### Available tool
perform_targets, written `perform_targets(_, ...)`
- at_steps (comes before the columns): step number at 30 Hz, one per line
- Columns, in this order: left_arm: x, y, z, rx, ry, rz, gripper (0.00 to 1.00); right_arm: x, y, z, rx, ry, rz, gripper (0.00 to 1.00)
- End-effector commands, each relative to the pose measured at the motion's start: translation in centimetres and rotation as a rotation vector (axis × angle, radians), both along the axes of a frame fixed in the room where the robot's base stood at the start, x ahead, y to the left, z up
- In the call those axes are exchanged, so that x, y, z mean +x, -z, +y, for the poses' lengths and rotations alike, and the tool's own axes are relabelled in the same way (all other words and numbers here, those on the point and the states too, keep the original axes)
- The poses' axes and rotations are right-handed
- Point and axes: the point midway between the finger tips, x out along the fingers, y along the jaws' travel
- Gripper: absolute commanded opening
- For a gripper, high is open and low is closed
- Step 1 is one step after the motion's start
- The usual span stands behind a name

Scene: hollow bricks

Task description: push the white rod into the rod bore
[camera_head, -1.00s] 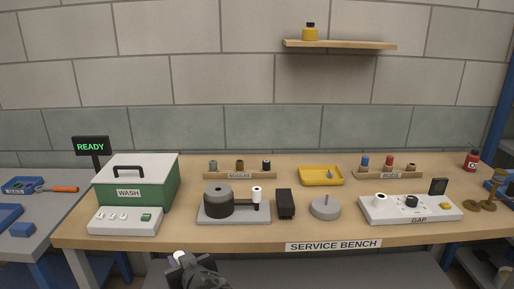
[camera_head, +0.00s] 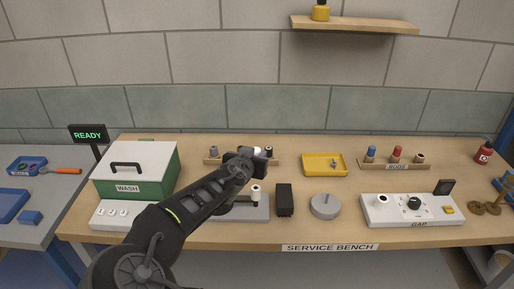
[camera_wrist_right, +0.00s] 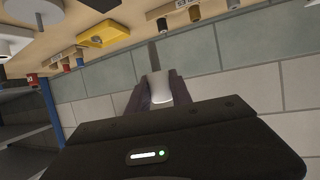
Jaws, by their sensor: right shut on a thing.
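My right gripper (camera_head: 251,156) is above the back middle of the bench, in front of the nozzle rack. It is shut on a white rod (camera_wrist_right: 158,89), which shows between the fingers in the right wrist view; a thin grey shank sticks out beyond it. In the head view only a small white end (camera_head: 257,150) shows. Below my arm is a grey fixture plate (camera_head: 258,212) with a small white-topped post (camera_head: 256,194). My arm hides most of the fixture's dark round body. I cannot make out the rod bore. My left gripper is not in view.
The nozzle rack (camera_head: 212,160) is partly behind my gripper. A yellow tray (camera_head: 311,171), a rods rack (camera_head: 375,165), a black block (camera_head: 284,200), a grey disc (camera_head: 324,206) and the gap unit (camera_head: 390,219) stand to the right. The green wash box (camera_head: 160,178) is left.

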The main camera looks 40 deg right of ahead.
Motion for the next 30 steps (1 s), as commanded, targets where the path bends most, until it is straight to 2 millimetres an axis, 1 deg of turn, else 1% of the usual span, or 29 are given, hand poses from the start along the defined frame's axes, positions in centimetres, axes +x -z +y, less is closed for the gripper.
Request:
perform_targets(8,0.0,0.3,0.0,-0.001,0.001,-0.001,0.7,-0.1,0.1,0.1,0.002,-0.002,-0.001,0.0)
perform_targets(11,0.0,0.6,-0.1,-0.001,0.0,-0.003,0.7,-0.1,0.6,0.1,0.001,-0.002,0.0,0.0)
perform_targets(17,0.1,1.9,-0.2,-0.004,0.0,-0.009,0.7,-0.1,2.1,0.1,0.0,-0.002,0.0,0.0)
perform_targets(24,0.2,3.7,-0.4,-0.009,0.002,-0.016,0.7,-0.1,4.4,0.1,0.0,-0.002,-0.001,0.0)
perform_targets(30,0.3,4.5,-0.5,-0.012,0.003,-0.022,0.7,-0.1,5.6,0.1,0.0,-0.002,0.0,0.0)
